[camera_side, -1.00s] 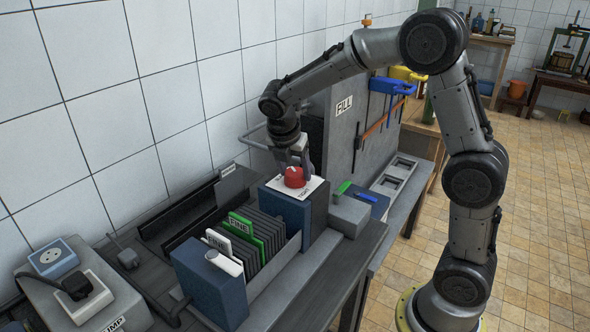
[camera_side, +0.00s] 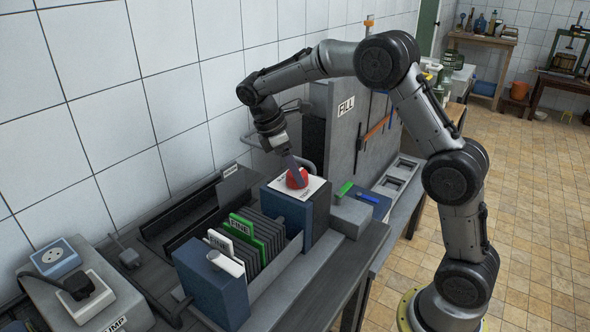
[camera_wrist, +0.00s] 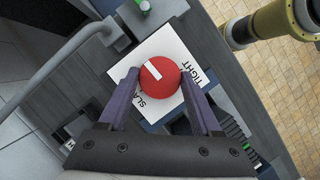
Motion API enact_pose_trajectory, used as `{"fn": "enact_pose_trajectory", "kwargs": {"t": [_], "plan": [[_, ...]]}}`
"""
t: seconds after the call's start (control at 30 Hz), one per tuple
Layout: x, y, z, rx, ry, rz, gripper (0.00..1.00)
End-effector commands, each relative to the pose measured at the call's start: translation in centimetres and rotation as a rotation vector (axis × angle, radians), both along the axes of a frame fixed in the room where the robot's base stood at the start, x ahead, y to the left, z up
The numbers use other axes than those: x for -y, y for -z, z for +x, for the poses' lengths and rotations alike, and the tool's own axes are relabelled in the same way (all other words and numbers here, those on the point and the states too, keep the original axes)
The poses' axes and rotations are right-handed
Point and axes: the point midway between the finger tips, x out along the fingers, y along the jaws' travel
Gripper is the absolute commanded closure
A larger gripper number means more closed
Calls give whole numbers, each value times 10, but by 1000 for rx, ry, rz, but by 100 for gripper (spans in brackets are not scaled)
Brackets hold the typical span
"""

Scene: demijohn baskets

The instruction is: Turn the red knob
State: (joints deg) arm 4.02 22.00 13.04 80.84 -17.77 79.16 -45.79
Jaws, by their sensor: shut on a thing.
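The red knob (camera_side: 296,178) sits on a white label plate (camera_side: 312,188) on top of the blue and grey press block (camera_side: 289,208). In the wrist view the knob (camera_wrist: 160,75) is round with a white pointer bar that slants up-left to down-right. The plate (camera_wrist: 165,47) reads "TIGHT" on the right and "SLA..." on the left, the rest hidden by a finger. My gripper (camera_wrist: 159,80) has one finger on each side of the knob and is shut on it. In the side view my gripper (camera_side: 297,172) reaches it tilted, from the upper left.
A row of grey filter plates (camera_side: 262,236) with green and white end plates stands in front of the block. A curved pipe (camera_wrist: 50,65) passes left in the wrist view.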

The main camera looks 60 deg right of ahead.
Motion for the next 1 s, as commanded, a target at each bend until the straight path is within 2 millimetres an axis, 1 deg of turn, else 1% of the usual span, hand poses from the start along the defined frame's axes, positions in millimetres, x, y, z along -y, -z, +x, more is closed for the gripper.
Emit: {"fn": "enact_pose_trajectory", "kwargs": {"t": [1.0], "plan": [[6,-1,2,4,968,2,90]]}}
